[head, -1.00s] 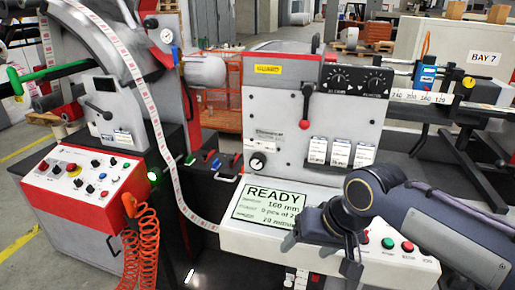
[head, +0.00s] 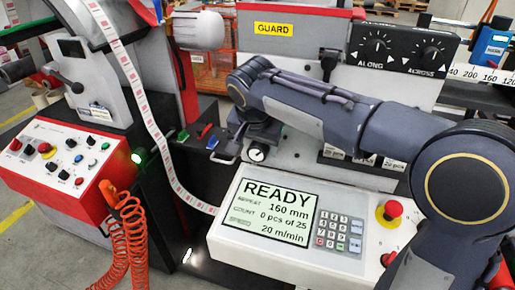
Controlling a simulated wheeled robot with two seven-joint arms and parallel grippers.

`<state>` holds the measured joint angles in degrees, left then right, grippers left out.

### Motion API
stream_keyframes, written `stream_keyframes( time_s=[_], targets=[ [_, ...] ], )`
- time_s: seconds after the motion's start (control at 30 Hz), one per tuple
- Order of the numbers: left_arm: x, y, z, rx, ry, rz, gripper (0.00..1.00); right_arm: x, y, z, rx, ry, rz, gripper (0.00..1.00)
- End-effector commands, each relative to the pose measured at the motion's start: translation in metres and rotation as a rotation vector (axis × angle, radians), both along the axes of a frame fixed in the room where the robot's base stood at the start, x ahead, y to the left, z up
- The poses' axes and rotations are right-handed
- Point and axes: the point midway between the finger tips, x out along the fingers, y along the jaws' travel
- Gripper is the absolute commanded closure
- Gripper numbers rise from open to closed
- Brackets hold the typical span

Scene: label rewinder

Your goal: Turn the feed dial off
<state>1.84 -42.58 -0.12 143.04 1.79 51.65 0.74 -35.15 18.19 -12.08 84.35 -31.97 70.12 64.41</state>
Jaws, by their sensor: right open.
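A small round dial (head: 257,152) with a black knob and pale rim sits low on the grey machine front, above the display panel. I take it to be the feed dial; its lettering and pointer cannot be read. My right gripper (head: 243,143) is open, close to the dial and partly in front of it, with the wrist just above. I cannot tell whether a finger touches the dial. The display (head: 270,213) reads READY, 160 mm, 0 pcs of 25, 20 m/min. My left gripper is not in view.
My right arm crosses the machine front and hides much of it. ALONG (head: 377,45) and ACROSS (head: 431,53) dials are above. A keypad (head: 338,232) and red stop button (head: 391,209) lie below. A label web (head: 150,118) runs left of the gripper; a red control box (head: 75,160) stands further left.

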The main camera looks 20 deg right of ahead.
Motion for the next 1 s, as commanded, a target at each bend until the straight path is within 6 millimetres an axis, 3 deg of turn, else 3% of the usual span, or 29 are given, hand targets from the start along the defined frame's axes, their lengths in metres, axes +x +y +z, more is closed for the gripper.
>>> stream_keyframes(
  time_s=[0.2,0.53,0.87,1.0],
  targets=[
    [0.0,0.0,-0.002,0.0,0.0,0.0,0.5,0.009,-0.003,-0.023,0.0,0.001,0.001,0.32],
    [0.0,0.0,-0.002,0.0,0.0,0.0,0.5,0.011,-0.004,-0.026,0.001,-0.001,0.002,0.32],
    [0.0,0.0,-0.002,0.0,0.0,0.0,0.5,0.011,-0.004,-0.026,0.001,-0.001,0.002,0.75],
    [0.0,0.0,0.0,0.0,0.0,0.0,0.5,0.011,-0.004,-0.025,-0.001,0.001,0.001,0.76]
  ],
)
